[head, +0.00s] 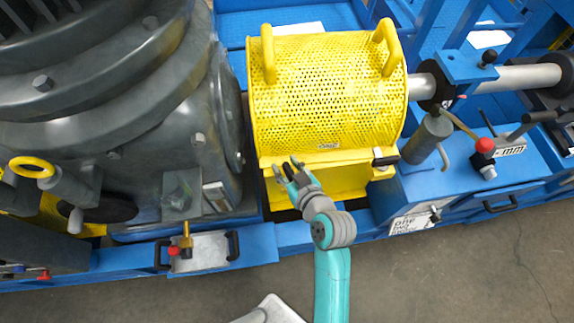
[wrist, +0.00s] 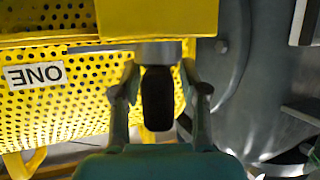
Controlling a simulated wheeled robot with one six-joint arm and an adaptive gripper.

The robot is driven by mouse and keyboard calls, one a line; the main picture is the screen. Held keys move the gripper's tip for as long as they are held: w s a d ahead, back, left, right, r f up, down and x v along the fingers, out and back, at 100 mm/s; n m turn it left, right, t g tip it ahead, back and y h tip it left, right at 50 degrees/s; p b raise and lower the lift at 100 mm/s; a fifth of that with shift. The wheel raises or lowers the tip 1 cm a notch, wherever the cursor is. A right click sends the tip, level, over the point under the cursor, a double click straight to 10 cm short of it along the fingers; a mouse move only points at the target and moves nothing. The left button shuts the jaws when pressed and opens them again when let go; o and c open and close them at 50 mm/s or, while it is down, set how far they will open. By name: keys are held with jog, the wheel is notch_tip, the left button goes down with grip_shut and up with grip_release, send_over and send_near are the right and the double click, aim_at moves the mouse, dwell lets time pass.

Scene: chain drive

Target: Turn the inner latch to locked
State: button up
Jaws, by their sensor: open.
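The inner latch has a black grip (wrist: 157,100) on a short metal bar, seen in the wrist view at the edge of the yellow perforated guard (wrist: 85,95). My gripper (wrist: 160,74) is open, with one finger on each side of the grip; I cannot tell whether either touches it. In the head view my gripper (head: 286,168) is at the lower left edge of the guard (head: 330,90) and largely hides this latch. A second latch (head: 386,159) with a black grip is at the guard's lower right corner.
The large grey motor housing (head: 200,130) stands close to the left of my gripper. A blue frame (head: 275,240) runs below the guard. A cylinder and red-knobbed lever (head: 485,146) stand to the right. Grey floor (head: 440,275) lies open in front.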

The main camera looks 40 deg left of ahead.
grip_shut()
jog(key=shift+n+g, duration=0.3)
jog(key=shift+s+n+g+y, duration=0.15)
jog(key=shift+n+g+y, duration=0.35)
jog(key=shift+n+g, duration=0.55)
jog(key=n+g, duration=0.2)
jog(key=g, duration=0.1)
jog(key=s+n+g, duration=0.1)
jog(key=n+g, duration=0.2)
jog(key=shift+g, duration=0.25)
jog(key=n+g+h, duration=0.1)
jog(key=n, duration=0.1)
jog(key=n+g+h, duration=0.1)
jog(key=g, duration=0.1)
jog(key=shift+s+d+n+g, duration=0.1)
jog(key=shift+s+n+g, duration=0.2)
jog(key=shift+s+n, duration=0.1)
jog(key=shift+s+d+n+g+h, duration=0.1)
jog(key=shift+s+n+g+h, duration=0.05)
jog(key=shift+n+g+h, duration=0.55)
jog(key=shift+s+d+n+g+h, duration=0.1)
jog(key=shift+n+g+h, duration=0.5)
jog(key=shift+n, duration=0.15)
jog(key=shift+s, duration=0.1)
